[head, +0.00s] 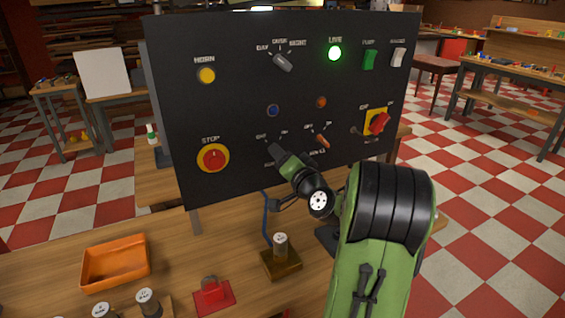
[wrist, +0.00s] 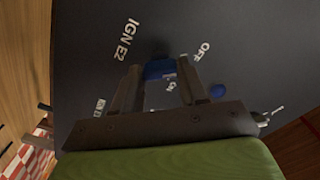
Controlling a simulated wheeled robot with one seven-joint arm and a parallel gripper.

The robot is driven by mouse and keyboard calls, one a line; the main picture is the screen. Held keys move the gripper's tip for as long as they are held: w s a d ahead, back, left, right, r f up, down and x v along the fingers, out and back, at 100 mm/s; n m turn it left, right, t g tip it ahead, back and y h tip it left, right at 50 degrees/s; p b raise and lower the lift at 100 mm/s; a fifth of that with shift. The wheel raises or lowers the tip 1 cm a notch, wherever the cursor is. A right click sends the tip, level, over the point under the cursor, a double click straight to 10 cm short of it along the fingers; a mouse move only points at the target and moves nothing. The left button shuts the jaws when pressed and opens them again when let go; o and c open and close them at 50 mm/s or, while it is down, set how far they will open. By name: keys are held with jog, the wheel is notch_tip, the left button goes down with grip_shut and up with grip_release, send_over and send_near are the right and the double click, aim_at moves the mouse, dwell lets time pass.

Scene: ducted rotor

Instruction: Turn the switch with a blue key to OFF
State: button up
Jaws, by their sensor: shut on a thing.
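The blue key (wrist: 158,69) shows in the wrist view between my two fingers, on the black panel (head: 225,40). My gripper (wrist: 160,80) is shut on it. The labels "IGN E2" and "OFF" stand on either side of the key in the wrist view; another small label lies just below it, partly hidden. In the head view my gripper (head: 277,153) is at the lower middle of the panel and hides the key. Which position the key points to, I cannot tell.
An orange key switch (head: 323,141) is just right of my gripper. A blue round lamp or button (head: 273,110) sits above it. A red STOP button (head: 213,158) is to the left and a red rotary switch (head: 378,123) to the right. The green LIVE lamp (head: 335,53) is lit.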

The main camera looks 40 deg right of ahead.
jog(key=shift+f, duration=0.1)
dwell(0.3)
jog(key=o, duration=1.1)
jog(key=shift+c, duration=0.2)
jog(key=shift+s, duration=0.1)
jog(key=b+v, duration=0.3)
jog(key=v, duration=1.2)
jog(key=shift+s+a, duration=0.2)
jog(key=shift+s, duration=0.05)
